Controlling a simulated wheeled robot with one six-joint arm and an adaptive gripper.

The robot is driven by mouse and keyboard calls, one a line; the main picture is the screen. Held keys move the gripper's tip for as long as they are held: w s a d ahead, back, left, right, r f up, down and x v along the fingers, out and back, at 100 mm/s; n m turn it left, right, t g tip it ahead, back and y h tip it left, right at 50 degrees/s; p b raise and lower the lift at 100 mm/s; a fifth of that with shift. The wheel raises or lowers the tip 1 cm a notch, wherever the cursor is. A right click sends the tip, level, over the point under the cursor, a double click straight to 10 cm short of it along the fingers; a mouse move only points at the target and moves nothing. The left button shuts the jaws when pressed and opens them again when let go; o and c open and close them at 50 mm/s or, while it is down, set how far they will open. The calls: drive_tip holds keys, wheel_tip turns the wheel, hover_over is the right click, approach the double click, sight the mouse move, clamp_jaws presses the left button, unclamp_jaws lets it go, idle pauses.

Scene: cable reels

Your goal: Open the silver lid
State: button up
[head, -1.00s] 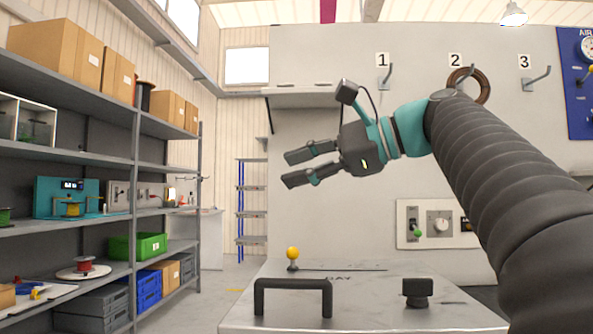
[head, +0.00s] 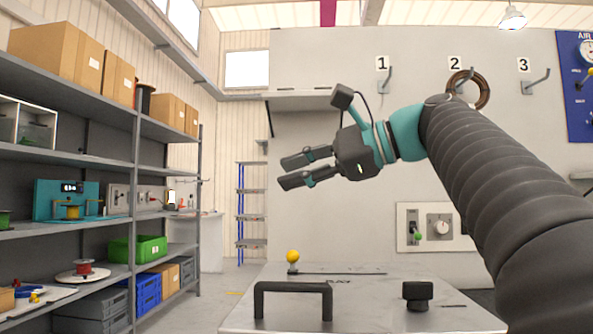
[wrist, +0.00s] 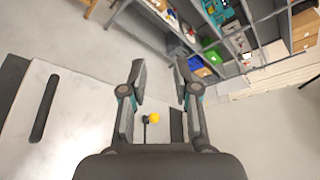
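The silver lid (head: 370,312) is the flat grey top in the foreground of the head view, lying level. A black bar handle (head: 293,287) stands on its near side, and a black knob (head: 417,296) is to the right. A yellow ball on a short stem (head: 293,256) stands at its far left. In the wrist view the lid (wrist: 75,115), handle (wrist: 44,108) and yellow ball (wrist: 154,118) show below. My gripper (head: 287,172) is open and empty, well above the lid, pointing left. The wrist view shows its fingers apart (wrist: 160,75).
Shelving (head: 135,195) with cartons, crates and reels runs along the left. A pale wall behind carries numbered hooks, with a brown coil (head: 484,88) on hook 2. A switch panel (head: 437,227) is fixed at right. The space above the lid is clear.

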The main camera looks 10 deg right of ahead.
idle(0.3)
drive_tip(key=v, duration=1.2)
